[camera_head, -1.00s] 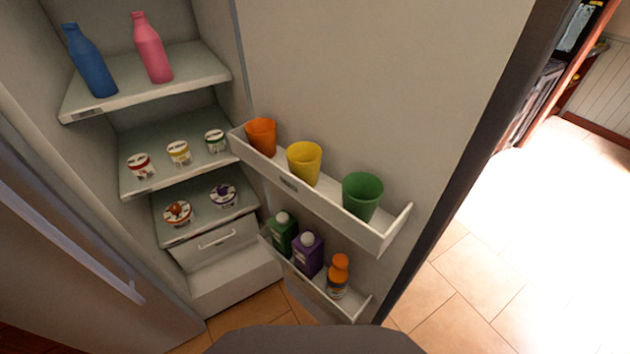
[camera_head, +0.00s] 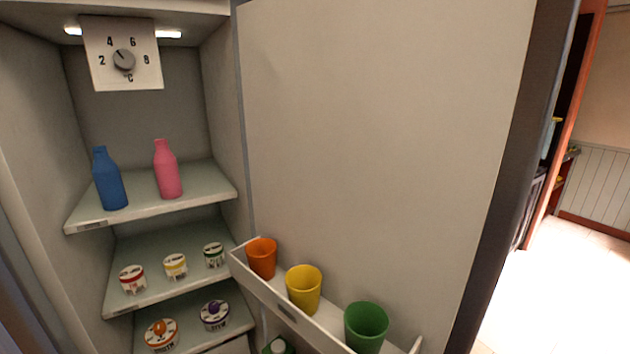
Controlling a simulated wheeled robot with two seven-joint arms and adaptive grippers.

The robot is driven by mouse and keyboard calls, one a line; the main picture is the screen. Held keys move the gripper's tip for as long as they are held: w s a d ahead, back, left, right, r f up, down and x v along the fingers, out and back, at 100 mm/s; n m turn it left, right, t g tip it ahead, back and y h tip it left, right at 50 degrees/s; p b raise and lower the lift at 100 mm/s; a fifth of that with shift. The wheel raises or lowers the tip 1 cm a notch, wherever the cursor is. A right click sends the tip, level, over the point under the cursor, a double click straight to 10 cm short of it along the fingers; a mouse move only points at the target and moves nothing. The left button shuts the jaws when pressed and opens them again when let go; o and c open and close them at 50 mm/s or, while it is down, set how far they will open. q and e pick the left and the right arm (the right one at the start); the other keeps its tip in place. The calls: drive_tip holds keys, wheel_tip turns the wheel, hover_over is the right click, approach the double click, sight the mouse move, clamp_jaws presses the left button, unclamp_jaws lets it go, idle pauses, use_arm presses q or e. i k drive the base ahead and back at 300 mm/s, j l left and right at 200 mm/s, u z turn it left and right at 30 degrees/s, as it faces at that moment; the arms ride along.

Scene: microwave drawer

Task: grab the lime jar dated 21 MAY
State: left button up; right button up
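Three small white jars stand in a row on the middle fridge shelf (camera_head: 150,292): one with a red band (camera_head: 132,279), one with a yellow band (camera_head: 175,266) and one with a green band (camera_head: 214,255) at the right, near the door hinge. The green-banded one is the only lime-like jar I see. Marks on the jars are too small to read, so I cannot make out the date 21 MAY on any. Neither of my grippers is in view.
The fridge door stands open, its bin (camera_head: 268,293) holding orange (camera_head: 262,258), yellow (camera_head: 304,289) and green (camera_head: 366,326) cups. Blue (camera_head: 110,180) and pink (camera_head: 167,170) bottles stand above. Orange-topped (camera_head: 161,334) and purple-topped (camera_head: 214,316) jars sit below. A temperature dial (camera_head: 123,60) hangs at the top.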

sight(175, 266)
drive_tip(key=i+j+u, duration=0.1)
drive_tip(key=u, duration=0.25)
drive_tip(key=i+u, duration=0.1)
drive_tip(key=u, duration=0.25)
drive_tip(key=i+u, duration=0.1)
drive_tip(key=u, duration=0.25)
